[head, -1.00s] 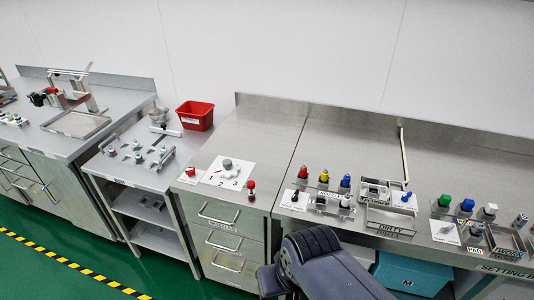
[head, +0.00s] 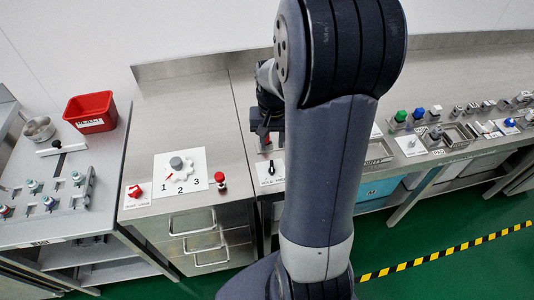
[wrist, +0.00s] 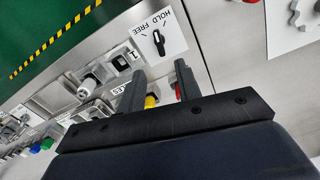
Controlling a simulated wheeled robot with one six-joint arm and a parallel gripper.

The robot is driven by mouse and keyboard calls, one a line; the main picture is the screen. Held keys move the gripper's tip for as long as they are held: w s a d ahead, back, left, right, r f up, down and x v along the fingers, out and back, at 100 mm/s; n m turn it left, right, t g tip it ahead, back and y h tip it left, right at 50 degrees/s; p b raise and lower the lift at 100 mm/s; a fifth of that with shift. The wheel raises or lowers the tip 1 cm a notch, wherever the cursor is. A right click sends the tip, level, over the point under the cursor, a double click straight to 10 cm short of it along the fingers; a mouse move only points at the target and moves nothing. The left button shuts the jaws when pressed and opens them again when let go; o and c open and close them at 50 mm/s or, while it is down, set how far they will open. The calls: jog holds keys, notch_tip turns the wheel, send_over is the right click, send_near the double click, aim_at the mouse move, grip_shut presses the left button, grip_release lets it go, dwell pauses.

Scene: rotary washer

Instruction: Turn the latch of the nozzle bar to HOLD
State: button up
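The latch (wrist: 160,43) is a small black pointer knob on a white plate marked HOLD and FREE. In the wrist view it lies just beyond my fingertips, with its long side pointing roughly across the lettering. In the head view the latch (head: 271,169) shows beside my arm, at the front of the steel counter. In the head view my gripper (head: 265,138) hangs above the counter behind the plate, partly hidden by my arm.
A red mushroom knob (head: 219,180) stands left of the latch plate, near a dial plate (head: 181,172) numbered 1 to 3. A yellow knob (wrist: 151,101) shows behind my fingers. My arm hides the counter's middle. A red bin (head: 90,112) stands farther left.

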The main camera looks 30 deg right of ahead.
aim_at(272, 166)
notch_tip(272, 166, down, 11)
jog(key=shift+r+p, duration=0.1)
jog(key=shift+p, duration=0.45)
grip_shut()
dwell(0.3)
